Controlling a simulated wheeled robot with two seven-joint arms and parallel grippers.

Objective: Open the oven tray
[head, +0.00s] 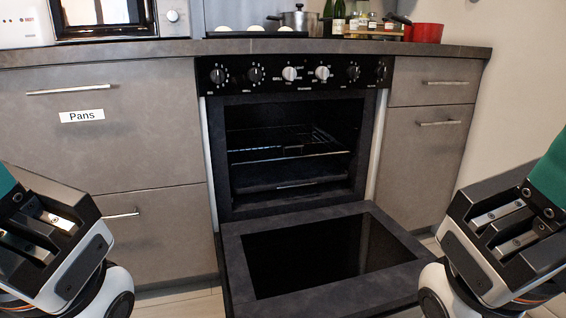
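The oven (290,120) stands in the middle of the counter with its door (235,262) folded down flat towards me. Inside the dark cavity is a wire rack (290,153). Below it is a dark tray-like panel (265,178) with a thin bright strip along its front; the shadow hides its exact shape. Both rack and panel appear to sit inside the cavity. My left gripper (40,225) is at the left edge, in front of the drawers. My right gripper (510,230) is at the right edge, beside the lowered door. Neither touches the oven, and their finger opening is unclear.
Drawers with bar handles flank the oven, one labelled "Pans" (82,116). Knobs (290,73) line the panel above the cavity. A steel pot (298,20), bottles and a red pan (427,32) stand on the counter. Space above the lowered door is clear.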

